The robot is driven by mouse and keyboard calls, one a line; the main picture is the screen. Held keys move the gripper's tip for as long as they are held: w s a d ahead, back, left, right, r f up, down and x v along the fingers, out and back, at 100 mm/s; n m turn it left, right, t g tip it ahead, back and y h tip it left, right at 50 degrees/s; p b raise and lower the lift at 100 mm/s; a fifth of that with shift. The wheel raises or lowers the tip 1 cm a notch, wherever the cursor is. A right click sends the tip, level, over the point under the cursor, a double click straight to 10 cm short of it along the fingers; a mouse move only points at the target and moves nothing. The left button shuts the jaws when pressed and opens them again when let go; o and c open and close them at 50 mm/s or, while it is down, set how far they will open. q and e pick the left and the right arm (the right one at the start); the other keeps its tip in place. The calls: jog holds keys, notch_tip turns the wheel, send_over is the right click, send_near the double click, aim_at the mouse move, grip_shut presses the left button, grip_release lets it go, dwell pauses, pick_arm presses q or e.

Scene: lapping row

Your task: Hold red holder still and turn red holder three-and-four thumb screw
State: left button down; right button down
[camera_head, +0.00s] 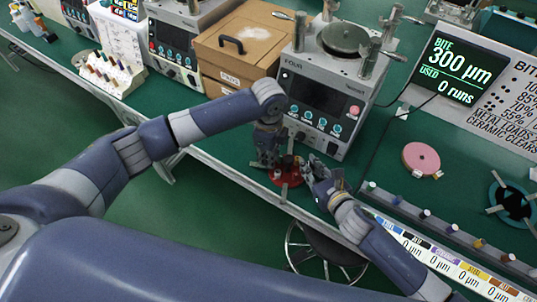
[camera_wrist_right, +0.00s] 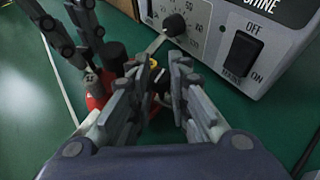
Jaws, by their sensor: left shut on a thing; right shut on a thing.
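The red holder (camera_head: 286,180) sits on the green bench in front of the machine marked FOUR. It also shows in the right wrist view (camera_wrist_right: 94,101), partly hidden behind fingers. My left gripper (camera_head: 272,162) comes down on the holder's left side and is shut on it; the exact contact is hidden. My right gripper (camera_head: 307,170) is at the holder's right side. In the right wrist view its fingers (camera_wrist_right: 157,93) close around a small part at the holder's edge, apparently the three-and-four thumb screw, which is mostly hidden. A black knob (camera_wrist_right: 114,56) stands up on the holder.
Machine FOUR (camera_head: 318,100) stands close behind the holder. A wooden box (camera_head: 238,50) is to its left. A pink disc (camera_head: 421,158), a dark ring-shaped holder (camera_head: 494,197) and a rack of coloured screws (camera_head: 425,214) lie to the right. The bench's front edge is close.

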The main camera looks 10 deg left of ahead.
pick_arm(q)
jog(key=n, duration=0.3)
jog(key=shift+n, duration=0.4)
jog(key=n, duration=0.3)
jog(key=shift+n, duration=0.3)
jog(key=n, duration=0.3)
jog(key=shift+n, duration=1.9)
jog(key=c, duration=1.5)
grip_release()
jog(key=shift+r, duration=0.15)
